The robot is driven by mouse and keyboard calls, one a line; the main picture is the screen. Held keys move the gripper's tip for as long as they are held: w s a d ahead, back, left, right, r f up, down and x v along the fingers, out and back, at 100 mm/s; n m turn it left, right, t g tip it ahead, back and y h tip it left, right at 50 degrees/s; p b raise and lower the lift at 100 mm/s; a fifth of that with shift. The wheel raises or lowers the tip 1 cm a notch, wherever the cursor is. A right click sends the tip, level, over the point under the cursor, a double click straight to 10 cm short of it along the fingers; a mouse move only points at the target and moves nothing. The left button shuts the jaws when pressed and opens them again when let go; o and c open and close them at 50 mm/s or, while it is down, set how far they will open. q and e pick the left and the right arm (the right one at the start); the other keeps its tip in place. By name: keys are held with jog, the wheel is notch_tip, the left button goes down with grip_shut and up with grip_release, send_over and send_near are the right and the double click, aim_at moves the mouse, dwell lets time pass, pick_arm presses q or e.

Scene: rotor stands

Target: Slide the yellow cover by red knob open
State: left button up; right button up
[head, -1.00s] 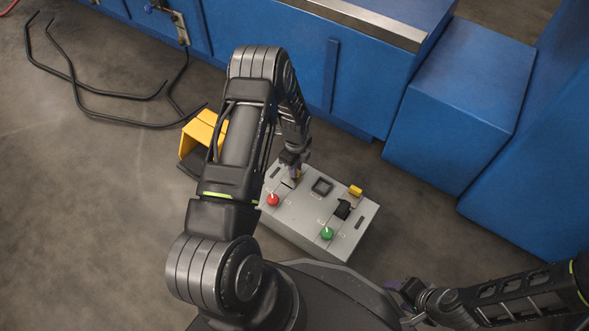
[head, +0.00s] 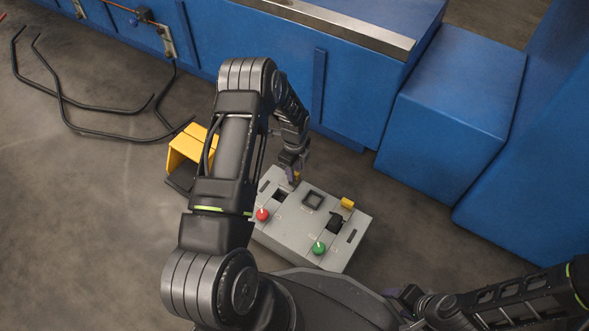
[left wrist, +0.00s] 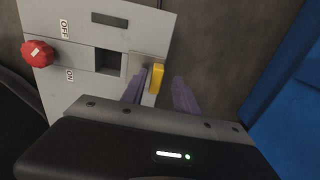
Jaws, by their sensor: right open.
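A grey box (head: 290,228) stands on the floor with a red knob (head: 262,214) at its left and a green knob (head: 318,248) at its front. The yellow cover tab (left wrist: 156,78) shows in the left wrist view, at the edge of the panel. A dark square opening (left wrist: 108,62) lies between the tab and the red knob (left wrist: 38,53). My left gripper (left wrist: 158,92) is open, with purple fingers either side of the tab and a gap on its right. In the head view my left gripper (head: 295,180) hides the tab. My right gripper (head: 408,300) is open, low and away from the box.
A second yellow tab (head: 347,203) sits beside a dark opening on the box's right side. A yellow-topped object (head: 193,146) stands left of the box. Large blue housings (head: 445,110) rise behind. Black bent rods (head: 90,108) lie on the floor at left.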

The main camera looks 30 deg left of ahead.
pick_arm(q)
notch_tip(320, 180, up, 8)
jog(key=p, duration=0.3)
jog(key=shift+f, duration=0.1)
dwell(0.6)
